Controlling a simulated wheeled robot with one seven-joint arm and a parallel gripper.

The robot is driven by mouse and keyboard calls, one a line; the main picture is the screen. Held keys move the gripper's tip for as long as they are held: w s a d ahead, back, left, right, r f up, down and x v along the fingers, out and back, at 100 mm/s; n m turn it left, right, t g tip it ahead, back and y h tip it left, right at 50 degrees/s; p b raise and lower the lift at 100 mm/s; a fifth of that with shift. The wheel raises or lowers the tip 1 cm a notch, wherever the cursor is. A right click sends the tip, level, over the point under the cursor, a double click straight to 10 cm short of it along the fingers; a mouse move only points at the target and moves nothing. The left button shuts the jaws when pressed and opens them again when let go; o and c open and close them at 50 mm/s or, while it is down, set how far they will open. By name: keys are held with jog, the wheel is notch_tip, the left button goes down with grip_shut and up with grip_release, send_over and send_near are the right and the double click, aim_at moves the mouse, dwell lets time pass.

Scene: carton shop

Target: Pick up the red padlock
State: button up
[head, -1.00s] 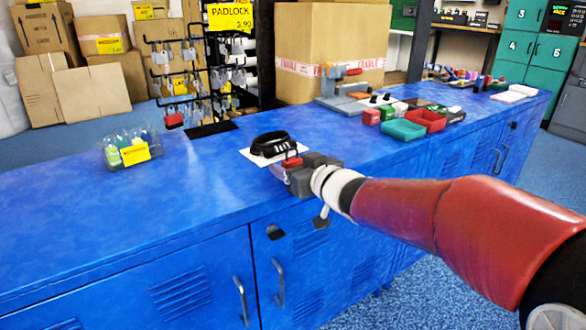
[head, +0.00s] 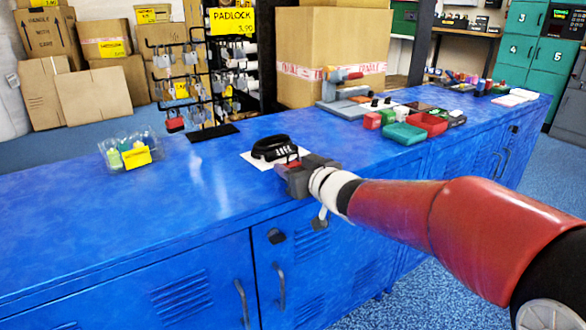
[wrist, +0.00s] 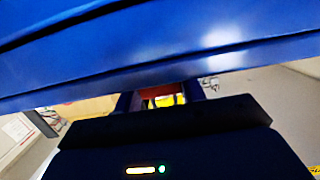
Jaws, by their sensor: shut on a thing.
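My gripper (head: 292,167) is at the front edge of the blue counter, just in front of a white sheet. It is shut on a small red thing (head: 292,158), which I take to be the red padlock, mostly hidden by the fingers. In the wrist view a strip of red (wrist: 155,91) shows between the fingers. Whether it touches the counter cannot be told. Another red padlock (head: 175,125) hangs low on the black rack at the back.
A black combination lock (head: 271,148) lies on the white sheet (head: 252,160) close behind my gripper. A clear tub (head: 112,158) with a yellow label stands at left. Trays, including a teal one (head: 403,133), stand at right. The counter's left front (head: 120,220) is clear.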

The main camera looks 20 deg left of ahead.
notch_tip(320, 180, up, 20)
jog(key=p, duration=0.7)
jog(key=shift+p, duration=0.35)
